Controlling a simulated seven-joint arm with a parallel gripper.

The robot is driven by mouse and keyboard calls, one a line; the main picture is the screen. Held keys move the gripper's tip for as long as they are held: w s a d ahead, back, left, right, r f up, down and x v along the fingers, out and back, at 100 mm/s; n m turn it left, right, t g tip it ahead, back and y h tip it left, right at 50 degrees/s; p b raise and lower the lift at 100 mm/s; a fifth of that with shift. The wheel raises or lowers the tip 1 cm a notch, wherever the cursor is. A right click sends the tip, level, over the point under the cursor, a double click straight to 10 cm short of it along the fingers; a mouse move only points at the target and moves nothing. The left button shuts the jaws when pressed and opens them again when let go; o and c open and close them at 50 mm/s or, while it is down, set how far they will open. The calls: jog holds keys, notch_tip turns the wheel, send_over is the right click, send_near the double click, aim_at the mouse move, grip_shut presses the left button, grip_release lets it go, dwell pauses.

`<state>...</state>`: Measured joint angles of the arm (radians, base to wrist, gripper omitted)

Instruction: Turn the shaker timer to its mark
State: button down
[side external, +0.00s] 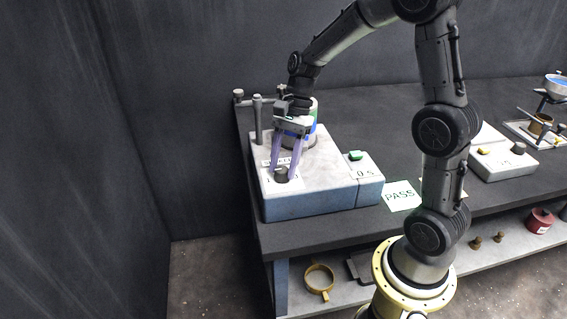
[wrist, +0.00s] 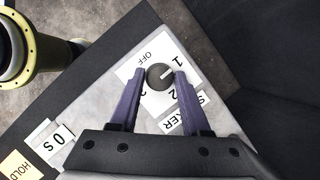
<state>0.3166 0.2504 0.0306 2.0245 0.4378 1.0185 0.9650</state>
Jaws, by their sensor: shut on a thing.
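The shaker timer (wrist: 159,77) is a small dark round knob on a white dial plate marked OFF, 1, 2 and 3. Its pale pointer line faces the 1 side. In the side external view the knob (side external: 281,172) sits on the front left of the shaker's pale top. My gripper (wrist: 160,73) has one purple finger on each side of the knob and is shut on it. In the side external view my gripper (side external: 284,173) reaches down to the dial from above. The shaker base (side external: 318,203) carries a display (side external: 365,174) reading 0 s.
A green button (side external: 356,155) sits behind the display. A PASS card (side external: 402,195) lies on the dark bench right of the shaker. A sieve stack (side external: 314,107) and posts stand behind my gripper. A HOLD label (wrist: 18,166) shows in the wrist view. Other instruments stand at far right.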

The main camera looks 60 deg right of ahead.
jog(key=n, duration=0.2)
jog(key=n+g, duration=0.1)
jog(key=n, duration=0.1)
jog(key=shift+w+g+h, duration=0.1)
jog(key=shift+g+h, duration=0.2)
jog(key=n, duration=0.2)
jog(key=n+g, duration=0.1)
jog(key=n, duration=0.1)
jog(key=shift+w+a+n+h, duration=0.1)
jog(key=shift+w+n+h, duration=0.05)
jog(key=shift+n+h, duration=0.2)
jog(key=n, duration=0.2)
jog(key=n+g+h, duration=0.1)
jog(key=n, duration=0.1)
jog(key=shift+a+r+n+h, duration=0.1)
jog(key=shift+n+h, duration=0.15)
jog(key=shift+a+n+g+h, duration=0.15)
jog(key=shift+n+h, duration=0.3)
jog(key=shift+n, duration=0.65)
jog(key=shift+d+n+g+h, duration=0.1)
jog(key=shift+n+g+h, duration=0.25)
jog(key=shift+n, duration=0.75)
jog(key=shift+c, duration=1.9)
grip_release()
